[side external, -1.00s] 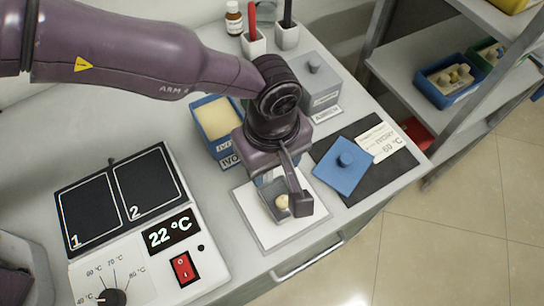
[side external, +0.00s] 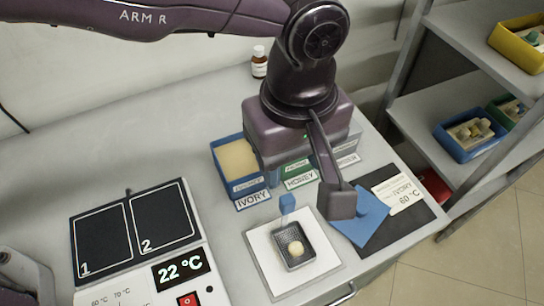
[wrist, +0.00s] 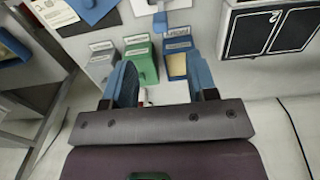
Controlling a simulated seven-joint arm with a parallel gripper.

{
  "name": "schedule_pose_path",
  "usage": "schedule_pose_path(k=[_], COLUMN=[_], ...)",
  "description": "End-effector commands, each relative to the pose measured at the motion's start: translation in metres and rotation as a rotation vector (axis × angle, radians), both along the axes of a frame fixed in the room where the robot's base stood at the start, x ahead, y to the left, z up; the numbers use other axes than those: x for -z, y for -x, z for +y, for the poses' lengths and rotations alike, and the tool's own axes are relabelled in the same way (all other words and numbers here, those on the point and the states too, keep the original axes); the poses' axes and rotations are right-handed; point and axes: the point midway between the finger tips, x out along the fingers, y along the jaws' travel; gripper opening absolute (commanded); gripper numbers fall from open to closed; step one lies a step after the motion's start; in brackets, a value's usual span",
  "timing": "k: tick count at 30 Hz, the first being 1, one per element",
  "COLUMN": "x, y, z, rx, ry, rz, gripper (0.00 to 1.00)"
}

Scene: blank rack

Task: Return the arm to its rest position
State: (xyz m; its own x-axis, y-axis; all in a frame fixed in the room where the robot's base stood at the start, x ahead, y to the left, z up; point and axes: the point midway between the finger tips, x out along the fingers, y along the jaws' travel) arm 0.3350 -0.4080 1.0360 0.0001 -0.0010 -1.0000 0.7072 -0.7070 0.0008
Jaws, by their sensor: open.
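My gripper (wrist: 163,85) shows in the wrist view with its two blue fingers wide apart and nothing between them. In the side external view my wrist is raised above the bench near the bins, and the fingers are mostly hidden. A small dark tray (side external: 283,236) with an upright blue handle (side external: 287,204) sits on a white pad (side external: 262,247). A pale round piece (side external: 296,248) lies in the tray. My gripper is apart from the handle, which also shows near the pad in the wrist view (wrist: 160,22).
A blue bin labelled IVORY (side external: 227,180) stands beside the HONEY bin, which is partly hidden. A two-plate heater (side external: 160,214) reads 22 °C. A brown bottle (side external: 259,62) stands at the back. Shelves (side external: 420,105) stand to the right.

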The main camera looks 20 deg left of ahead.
Motion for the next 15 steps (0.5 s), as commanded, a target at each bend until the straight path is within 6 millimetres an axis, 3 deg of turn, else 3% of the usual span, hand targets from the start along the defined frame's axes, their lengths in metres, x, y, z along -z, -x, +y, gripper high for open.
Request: schedule_pose_path(k=[9, 13, 15], x=[-0.001, 0.0, 0.011], y=[0.0, -0.001, 0.003], z=[0.0, -0.001, 0.005], rx=[0.024, 0.149, 0.255], ry=[0.0, 0.006, -0.01], rz=[0.0, -0.007, 0.007], gripper=[0.53, 0.53, 0.53])
